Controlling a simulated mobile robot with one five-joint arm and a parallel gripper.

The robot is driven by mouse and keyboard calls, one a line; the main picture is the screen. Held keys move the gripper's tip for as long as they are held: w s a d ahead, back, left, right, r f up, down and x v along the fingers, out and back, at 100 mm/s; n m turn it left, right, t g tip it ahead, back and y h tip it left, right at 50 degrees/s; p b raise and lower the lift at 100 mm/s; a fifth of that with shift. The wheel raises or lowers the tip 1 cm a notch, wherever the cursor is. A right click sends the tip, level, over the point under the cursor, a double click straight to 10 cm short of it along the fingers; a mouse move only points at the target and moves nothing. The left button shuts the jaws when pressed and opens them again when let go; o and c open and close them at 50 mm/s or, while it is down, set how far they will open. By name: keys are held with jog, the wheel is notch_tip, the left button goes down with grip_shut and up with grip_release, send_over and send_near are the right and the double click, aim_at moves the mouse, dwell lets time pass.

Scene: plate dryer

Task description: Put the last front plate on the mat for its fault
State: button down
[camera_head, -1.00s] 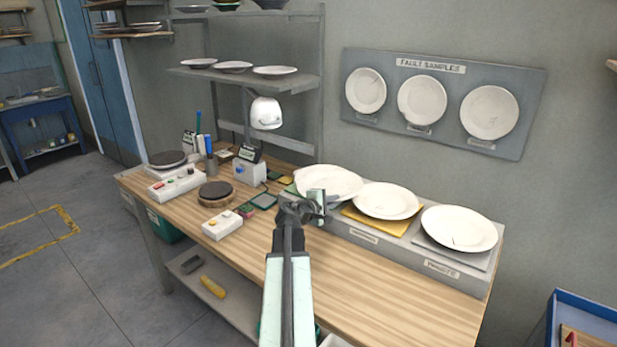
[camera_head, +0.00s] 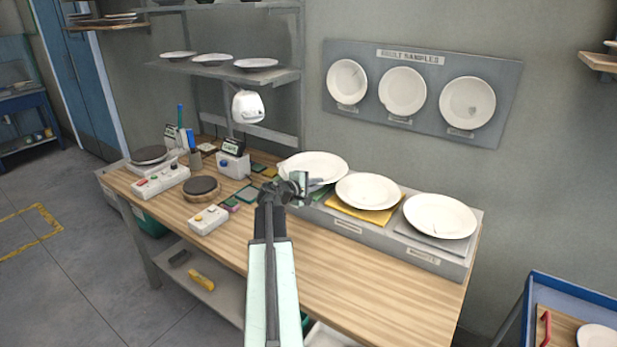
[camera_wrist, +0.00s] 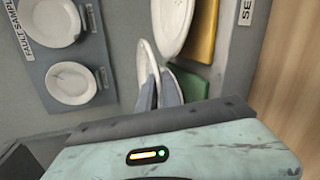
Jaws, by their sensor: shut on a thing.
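My gripper (camera_head: 303,188) is shut on the near rim of a white plate (camera_head: 318,166) at the left end of the grey stand (camera_head: 456,266). The plate is over the green mat (camera_head: 322,194); I cannot tell whether it rests on it. The gripper hides part of its rim. The wrist view shows the green mat (camera_wrist: 190,76) beside the fingers. A second white plate (camera_head: 369,191) lies on the yellow mat (camera_head: 345,210). A third (camera_head: 440,215), with a dark line near its front edge, lies on the grey mat (camera_head: 412,236).
The fault samples board (camera_head: 510,85) hangs on the wall behind with three plates. At the left of the bench are a lamp (camera_head: 247,107), a dark round pad (camera_head: 201,187) and button boxes. The bench front (camera_head: 345,285) is clear. A blue-edged tray (camera_head: 575,292) stands at right.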

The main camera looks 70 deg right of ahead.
jog(key=w+d, duration=0.2)
jog(key=d, duration=0.1)
jog(key=w+d, duration=0.1)
jog(key=d, duration=0.1)
jog(key=w+d+f, duration=0.1)
jog(key=w+d, duration=0.1)
jog(key=d, duration=0.1)
jog(key=shift+w+d+b, duration=0.35)
jog(key=shift+b, duration=0.05)
notch_tip(320, 180, down, 4)
jog(key=b, duration=0.4)
jog(key=shift+r, duration=0.25)
jog(key=shift+f, duration=0.2)
jog(key=c, duration=1.8)
grip_release()
jog(key=shift+a+r, duration=0.1)
jog(key=shift+r+p, duration=0.15)
jog(key=shift+p, duration=0.15)
jog(key=p+v, duration=0.3)
jog(key=v, duration=0.9)
